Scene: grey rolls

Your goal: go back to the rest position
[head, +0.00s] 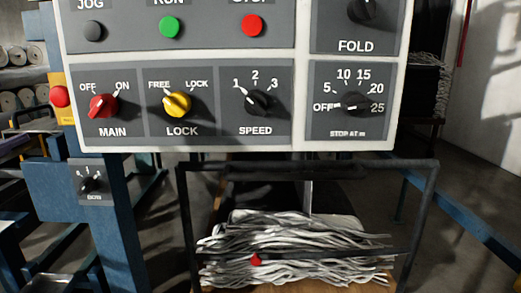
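My gripper is not in this head view, and no part of my arm shows. A grey control panel (220,145) in a white frame fills the upper middle of the picture. The yellow LOCK knob (177,104) seems to point toward FREE. The black SPEED knob (259,103) points toward 1. The STOP AT m knob (352,103) points toward OFF. The green button (170,27) and red button (253,26) sit above, their labels cut by the top edge.
A dark tube frame (433,190) stands below the panel, around a heap of grey-white strips (290,240). A blue post (105,235) with a small dial (88,183) is at left. A blue rail (465,225) runs at right. Grey rolls (15,100) lie far left.

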